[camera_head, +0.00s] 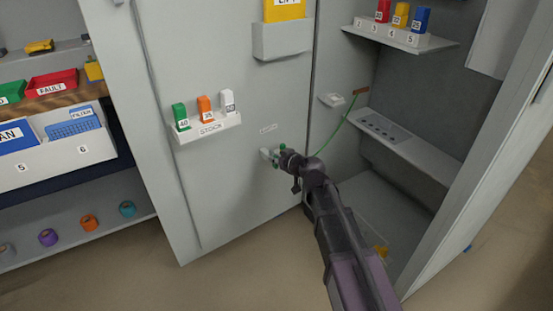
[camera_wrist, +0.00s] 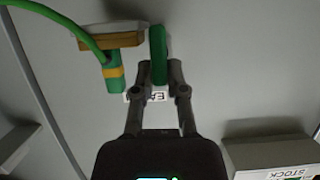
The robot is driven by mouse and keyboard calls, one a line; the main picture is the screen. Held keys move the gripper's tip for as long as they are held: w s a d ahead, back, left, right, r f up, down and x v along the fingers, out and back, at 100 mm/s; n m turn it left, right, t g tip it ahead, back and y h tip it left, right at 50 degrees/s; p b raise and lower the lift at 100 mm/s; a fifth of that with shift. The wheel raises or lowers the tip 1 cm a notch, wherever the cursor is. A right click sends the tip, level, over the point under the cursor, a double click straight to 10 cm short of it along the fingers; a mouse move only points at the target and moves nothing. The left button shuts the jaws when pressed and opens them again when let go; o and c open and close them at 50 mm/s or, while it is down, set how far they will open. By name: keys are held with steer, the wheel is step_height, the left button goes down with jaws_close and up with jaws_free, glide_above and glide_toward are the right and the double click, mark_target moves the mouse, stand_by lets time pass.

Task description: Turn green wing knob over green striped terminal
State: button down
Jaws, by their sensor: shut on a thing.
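The green wing knob (camera_wrist: 158,50) stands upright between my fingertips in the wrist view. My gripper (camera_wrist: 160,74) is shut on it. Just left of the knob is the green terminal (camera_wrist: 114,78) with a yellow stripe, under a tan and grey block (camera_wrist: 110,41). A green cable (camera_wrist: 52,17) curves in to the block from the upper left. In the head view my gripper (camera_head: 281,158) is at the grey cabinet panel, with bits of green showing around its fingers. My gripper hides most of the knob and terminal there.
A STOCK holder (camera_head: 207,127) with green, orange and white blocks is on the panel, left of my gripper. A yellow card holder (camera_head: 283,40) hangs above. To the right, the green cable (camera_head: 338,133) runs into an open bay with a grey shelf (camera_head: 408,148).

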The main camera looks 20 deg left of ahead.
steer(key=shift+w+d+f+m+g+y, duration=0.1)
steer(key=shift+w+m+g+y, duration=0.2)
steer(key=shift+m+g, duration=0.35)
steer(key=shift+d+m+g+y+b, duration=0.1)
steer(key=shift+m+g+y+b, duration=0.2)
steer(key=shift+m, duration=0.55)
steer(key=c, duration=0.7)
jaws_free()
